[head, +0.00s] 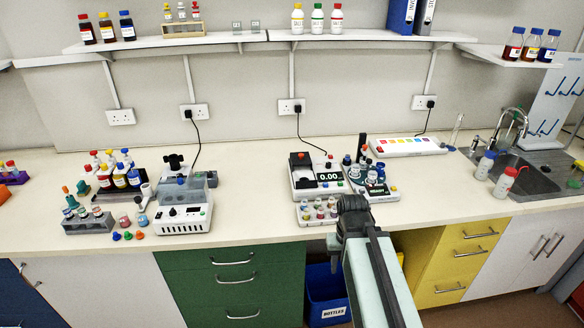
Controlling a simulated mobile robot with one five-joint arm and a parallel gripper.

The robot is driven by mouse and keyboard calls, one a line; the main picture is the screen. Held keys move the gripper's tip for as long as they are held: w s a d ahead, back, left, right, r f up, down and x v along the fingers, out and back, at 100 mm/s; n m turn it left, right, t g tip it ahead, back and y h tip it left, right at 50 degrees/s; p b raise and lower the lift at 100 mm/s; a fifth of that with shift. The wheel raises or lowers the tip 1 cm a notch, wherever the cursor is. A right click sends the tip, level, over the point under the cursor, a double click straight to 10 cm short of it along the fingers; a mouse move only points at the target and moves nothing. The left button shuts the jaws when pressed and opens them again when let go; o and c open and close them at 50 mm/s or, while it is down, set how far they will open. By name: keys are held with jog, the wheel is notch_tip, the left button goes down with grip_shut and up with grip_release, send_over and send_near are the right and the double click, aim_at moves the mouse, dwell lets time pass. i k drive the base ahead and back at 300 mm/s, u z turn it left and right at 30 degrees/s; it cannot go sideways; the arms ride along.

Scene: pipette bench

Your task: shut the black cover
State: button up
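I cannot clearly tell which part is the black cover. One candidate is the black panel (301,161) with a red top edge, on the white device (330,189) that shows 0.00. Another is the black piece (174,161) standing up at the back of the white machine (184,226) with a grey see-through housing, on the left. My gripper (352,203) is at the front edge of the bench, in front of the bottle device and right of the small vial rack. It is apart from both candidates. I see it from behind, and its fingers are too dark to read.
A vial rack (318,221) and a device with bottles (376,192) stand close to my gripper. Bottle racks (88,227) crowd the left. A sink (527,178) is at the right. The bench (255,200) is clear between the two white machines.

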aim_at(297, 158)
jog(key=u, duration=0.15)
jog(key=i, duration=0.5)
jog(key=u, duration=2.3)
jog(key=k, duration=0.65)
jog(key=z, duration=0.95)
jog(key=i, duration=1)
